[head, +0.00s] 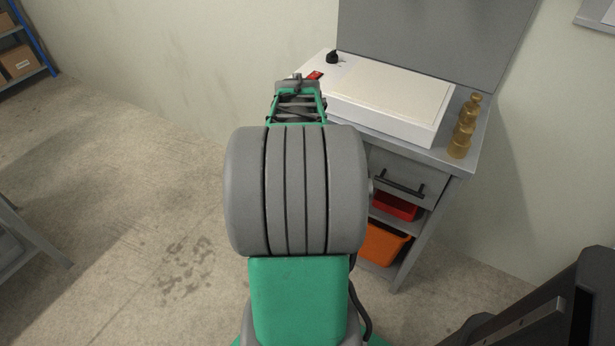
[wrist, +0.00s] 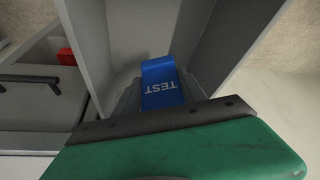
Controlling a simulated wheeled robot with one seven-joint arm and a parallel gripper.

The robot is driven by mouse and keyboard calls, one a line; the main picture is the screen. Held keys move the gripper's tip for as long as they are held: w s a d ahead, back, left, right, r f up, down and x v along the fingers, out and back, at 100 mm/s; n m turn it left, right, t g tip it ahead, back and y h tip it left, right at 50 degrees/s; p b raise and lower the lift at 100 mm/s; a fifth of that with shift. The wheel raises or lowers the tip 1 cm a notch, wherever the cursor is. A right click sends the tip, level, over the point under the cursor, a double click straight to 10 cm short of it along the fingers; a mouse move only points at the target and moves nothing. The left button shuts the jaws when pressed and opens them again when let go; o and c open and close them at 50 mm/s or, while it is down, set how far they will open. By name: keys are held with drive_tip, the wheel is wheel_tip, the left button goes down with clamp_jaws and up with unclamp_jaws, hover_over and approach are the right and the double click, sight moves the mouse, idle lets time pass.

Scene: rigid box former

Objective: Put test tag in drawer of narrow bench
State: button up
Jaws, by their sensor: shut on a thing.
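The test tag (wrist: 160,84) is blue with white TEST lettering and shows in the wrist view. My gripper (wrist: 161,92) is shut on it, with a grey finger at each side. The tag is over a grey walled space that looks like an open drawer (wrist: 226,48); I cannot tell how high above its floor. In the head view my gripper is at the left part of the narrow bench (head: 462,162), and my own arm hides the tag and that space. A drawer front with a black handle (head: 399,184) shows right of my arm and looks closed.
On the bench top are a white flat box (head: 390,105), brass weights (head: 462,128), a black knob-like thing (head: 332,57) and a small red item (head: 315,75). Red (head: 395,206) and orange (head: 383,243) bins sit below the drawer.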

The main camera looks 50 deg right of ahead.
wheel_tip(320, 180, down, 6)
drive_tip(key=shift+r+b, duration=0.1)
drive_tip(key=shift+b, duration=0.2)
drive_tip(key=shift+f, duration=0.2)
drive_tip(key=o, duration=1.3)
drive_tip(key=shift+r, duration=0.1)
drive_tip(key=shift+r, duration=0.25)
drive_tip(key=p+v, duration=0.1)
drive_tip(key=v, duration=1)
drive_tip(key=shift+a+r, duration=0.25)
drive_tip(key=shift+r, duration=0.1)
